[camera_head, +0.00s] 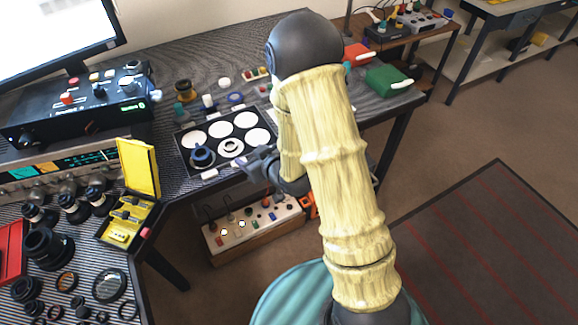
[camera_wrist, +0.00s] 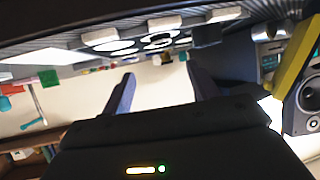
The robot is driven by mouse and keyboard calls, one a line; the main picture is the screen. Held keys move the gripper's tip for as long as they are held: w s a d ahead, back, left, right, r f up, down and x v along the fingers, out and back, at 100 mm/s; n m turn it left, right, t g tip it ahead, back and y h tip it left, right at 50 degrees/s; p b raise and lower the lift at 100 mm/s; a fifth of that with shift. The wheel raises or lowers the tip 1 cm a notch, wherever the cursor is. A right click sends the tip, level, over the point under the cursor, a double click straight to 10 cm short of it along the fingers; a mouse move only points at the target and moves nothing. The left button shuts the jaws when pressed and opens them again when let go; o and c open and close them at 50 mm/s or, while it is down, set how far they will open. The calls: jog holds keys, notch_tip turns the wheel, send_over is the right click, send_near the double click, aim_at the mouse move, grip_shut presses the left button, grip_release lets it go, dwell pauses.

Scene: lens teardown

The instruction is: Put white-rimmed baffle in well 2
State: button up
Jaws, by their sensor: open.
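A black tray (camera_head: 183,152) with several white round wells lies on the striped bench. A small ring with a pale rim and dark inner ring (camera_head: 231,147), which looks like the white-rimmed baffle, lies in the front middle well. Well numbers cannot be read. A dark blue ring-shaped part (camera_head: 202,157) sits in the front left well. My gripper (camera_head: 250,160) is just off the tray's front right side, apart from the ring. In the wrist view my gripper (camera_wrist: 160,85) is open with nothing between its fingers, and the tray (camera_wrist: 132,52) shows at a steep slant beyond.
White blocks stand at the tray's front edge (camera_head: 209,174). A yellow case (camera_head: 138,167) stands open at left, near several lens parts. Behind the tray are small bottles and a blue ring (camera_head: 235,98). A switch box (camera_head: 255,226) sits below the bench edge. Green and red boxes lie at right.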

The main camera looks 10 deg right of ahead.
jog(key=s+d+r+m+g+h, duration=0.3)
jog(key=s+d+r+g+h, duration=0.15)
jog(key=d, duration=0.45)
jog(key=s+d+r+m+g, duration=0.1)
jog(key=s+r+g, duration=0.1)
jog(key=s, duration=0.4)
jog(key=s+d+r+m+g+h, duration=0.1)
jog(key=s+d+r+g, duration=0.1)
jog(key=s, duration=0.5)
jog(key=shift+d+r, duration=0.15)
jog(key=shift+d, duration=0.15)
jog(key=w+p+v, duration=0.3)
jog(key=p+v, duration=1.1)
jog(key=p, duration=0.1)
jog(key=shift+r, duration=0.65)
jog(key=shift+w+a, duration=0.15)
